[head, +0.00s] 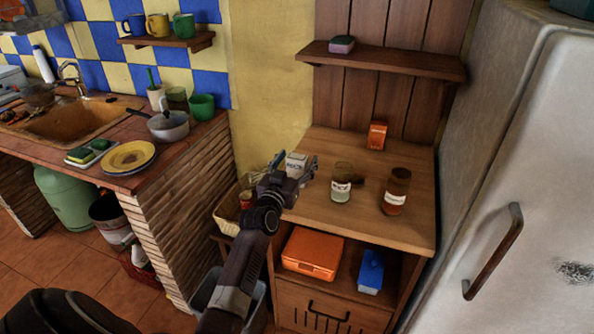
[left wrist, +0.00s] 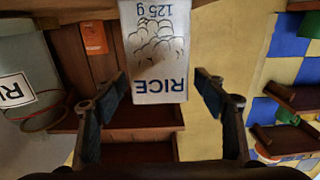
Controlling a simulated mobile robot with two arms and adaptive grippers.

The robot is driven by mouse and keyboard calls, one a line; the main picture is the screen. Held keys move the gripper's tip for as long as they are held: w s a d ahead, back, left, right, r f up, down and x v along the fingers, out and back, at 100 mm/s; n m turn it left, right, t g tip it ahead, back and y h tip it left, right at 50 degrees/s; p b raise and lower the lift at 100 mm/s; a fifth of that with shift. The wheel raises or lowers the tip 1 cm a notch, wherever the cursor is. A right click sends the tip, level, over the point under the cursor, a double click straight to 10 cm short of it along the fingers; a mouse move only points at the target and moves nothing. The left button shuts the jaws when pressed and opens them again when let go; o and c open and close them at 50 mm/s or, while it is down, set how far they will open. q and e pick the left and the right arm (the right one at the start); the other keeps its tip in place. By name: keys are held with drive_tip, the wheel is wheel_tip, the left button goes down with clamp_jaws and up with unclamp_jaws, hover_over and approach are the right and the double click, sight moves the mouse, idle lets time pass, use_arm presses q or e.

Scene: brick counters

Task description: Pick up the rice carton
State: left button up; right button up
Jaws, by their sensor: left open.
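The rice carton (head: 296,160) is a small white box standing on the wooden counter's left side, partly hidden by my left gripper. In the left wrist view the carton (left wrist: 157,60) appears upside down, with "RICE 125 g" in blue on it. My left gripper (head: 296,172) is open in front of the carton, arm reaching in from below. In the left wrist view its fingers (left wrist: 160,85) are spread to either side of the carton's lower part, with gaps showing on both sides. My right gripper is not in view.
A glass jar (head: 341,187) and a brown jar (head: 397,192) stand right of the carton. An orange box (head: 377,135) stands at the back. A shelf (head: 390,62) hangs above. A fridge (head: 525,170) bounds the right side. The counter's front right is clear.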

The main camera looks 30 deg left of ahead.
use_arm(q)
drive_tip(key=c, duration=1.3)
drive_tip(key=shift+c, duration=0.2)
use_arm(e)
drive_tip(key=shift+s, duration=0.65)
use_arm(q)
drive_tip(key=shift+r, duration=0.15)
